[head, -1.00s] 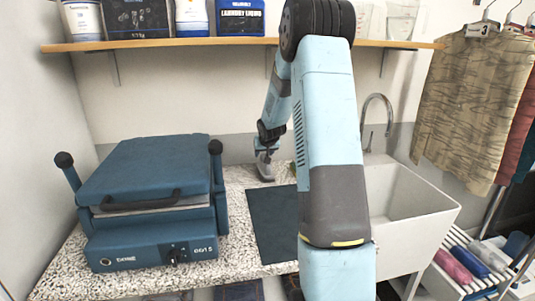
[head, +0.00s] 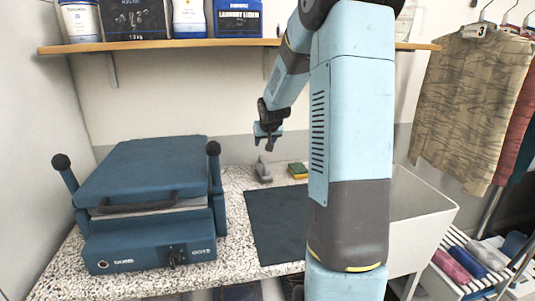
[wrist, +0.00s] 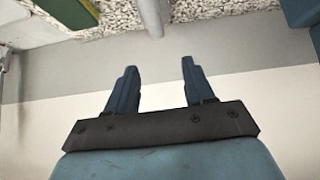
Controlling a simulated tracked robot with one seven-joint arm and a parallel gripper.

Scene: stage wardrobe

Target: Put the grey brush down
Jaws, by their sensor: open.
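The grey brush (head: 263,171) stands on the speckled counter (head: 235,184) near the back wall, just behind the dark mat. My gripper (head: 268,146) is above the brush, apart from it, with a gap between. In the wrist view my gripper (wrist: 155,80) shows two separated blue fingers with nothing between them. Part of the grey brush (wrist: 152,14) shows at the top edge of the wrist view, beyond the fingertips.
A blue heat press (head: 150,205) stands on the left of the counter. A dark mat (head: 272,230) lies in the middle. A green and yellow sponge (head: 298,171) is right of the brush. A white sink (head: 425,215) is at right, and a shelf (head: 180,43) with containers runs above.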

